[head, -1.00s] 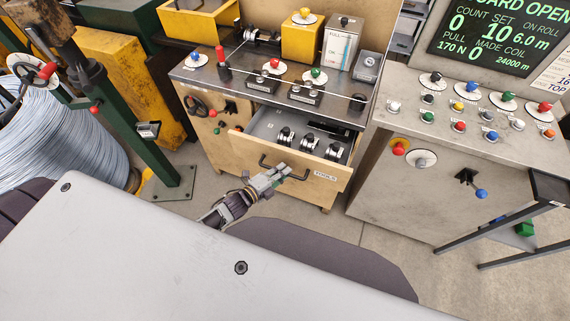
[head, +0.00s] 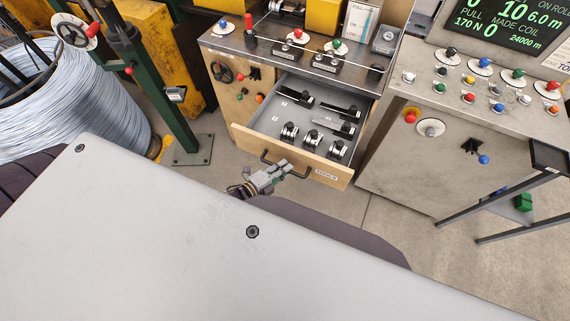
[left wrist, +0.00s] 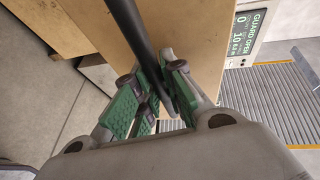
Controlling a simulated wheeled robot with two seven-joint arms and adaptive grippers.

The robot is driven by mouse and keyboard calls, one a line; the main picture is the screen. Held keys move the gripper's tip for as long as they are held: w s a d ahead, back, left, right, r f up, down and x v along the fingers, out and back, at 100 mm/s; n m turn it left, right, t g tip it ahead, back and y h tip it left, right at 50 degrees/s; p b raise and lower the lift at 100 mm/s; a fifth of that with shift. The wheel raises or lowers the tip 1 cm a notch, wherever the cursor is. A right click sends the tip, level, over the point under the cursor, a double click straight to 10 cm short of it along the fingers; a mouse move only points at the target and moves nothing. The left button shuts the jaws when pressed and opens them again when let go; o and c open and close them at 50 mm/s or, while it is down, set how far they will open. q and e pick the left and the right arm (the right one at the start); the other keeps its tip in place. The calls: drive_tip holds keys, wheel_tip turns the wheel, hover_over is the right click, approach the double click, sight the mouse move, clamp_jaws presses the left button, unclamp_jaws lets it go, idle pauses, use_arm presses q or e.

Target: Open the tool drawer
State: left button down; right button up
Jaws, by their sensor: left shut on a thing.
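The tool drawer (head: 241,138) is pulled well out of the wooden cabinet under the steel bench top. Its grey tray shows several black tools at the back and three round metal rollers at the front. My left gripper (head: 284,169) is at the drawer front, shut on the black bar handle (head: 268,158). In the left wrist view the handle (left wrist: 133,22) runs between the green-padded fingers (left wrist: 158,88), with the wooden drawer front (left wrist: 190,40) behind. My right gripper is not in view.
A grey control cabinet (head: 400,180) with coloured knobs stands right of the drawer. A green post (head: 160,100) and a wire coil (head: 75,110) stand at left. A dark-framed stand (head: 490,210) is at right. Floor shows before the drawer.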

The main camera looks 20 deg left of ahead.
use_arm(q)
drive_tip(key=shift+s, duration=0.25)
drive_tip(key=c, duration=1.5)
unclamp_jaws()
drive_tip(key=shift+v, duration=5.95)
